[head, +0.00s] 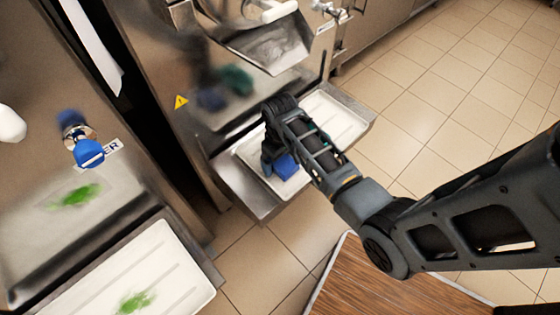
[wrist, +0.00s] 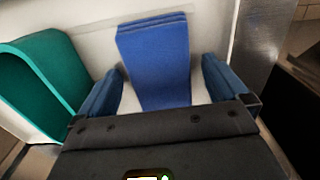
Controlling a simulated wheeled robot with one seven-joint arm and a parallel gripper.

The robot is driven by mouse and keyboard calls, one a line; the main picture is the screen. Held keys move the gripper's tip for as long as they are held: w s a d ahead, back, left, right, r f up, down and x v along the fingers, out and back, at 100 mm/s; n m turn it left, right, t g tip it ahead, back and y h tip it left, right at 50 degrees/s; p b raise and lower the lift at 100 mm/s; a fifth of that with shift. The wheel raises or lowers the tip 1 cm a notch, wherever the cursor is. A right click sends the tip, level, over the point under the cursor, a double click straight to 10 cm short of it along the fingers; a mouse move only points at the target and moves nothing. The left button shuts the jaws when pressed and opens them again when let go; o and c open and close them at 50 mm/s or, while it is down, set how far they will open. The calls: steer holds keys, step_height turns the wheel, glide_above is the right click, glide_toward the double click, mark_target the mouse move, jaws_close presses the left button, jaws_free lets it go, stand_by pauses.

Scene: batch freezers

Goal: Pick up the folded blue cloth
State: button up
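The folded blue cloth (head: 286,166) lies on the white drip tray (head: 345,118) under the middle freezer. In the wrist view the cloth (wrist: 155,55) shows as a stack of folded layers. My gripper (wrist: 162,75) is open, with one finger on each side of the cloth and a pale gap on both sides. In the head view my gripper (head: 271,163) is low over the tray, and my arm hides part of the tray. The near end of the cloth is hidden behind the gripper body in the wrist view.
A teal curved object (wrist: 40,85) stands close to the left finger in the wrist view. A steel shelf edge (wrist: 257,40) is to the right. Another white tray (head: 165,265) with a green smear is at lower left. A wooden surface (head: 375,280) is below my arm.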

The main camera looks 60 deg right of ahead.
mark_target(281, 160)
steer(key=c, duration=1.1)
steer(key=shift+r, duration=0.15)
steer(key=shift+r, duration=0.3)
steer(key=r, duration=0.3)
steer(key=shift+s+r, duration=0.25)
steer(key=shift+r, duration=0.1)
steer(key=s+r, duration=0.2)
steer(key=s, duration=0.1)
steer(key=s+d+r, duration=0.1)
steer(key=s+r, duration=0.1)
steer(key=s, duration=0.2)
steer(key=s+d+r+p, duration=0.1)
steer(key=s+r, duration=0.1)
steer(key=s, duration=0.2)
steer(key=shift+d+r, duration=0.1)
steer(key=shift+r, duration=0.15)
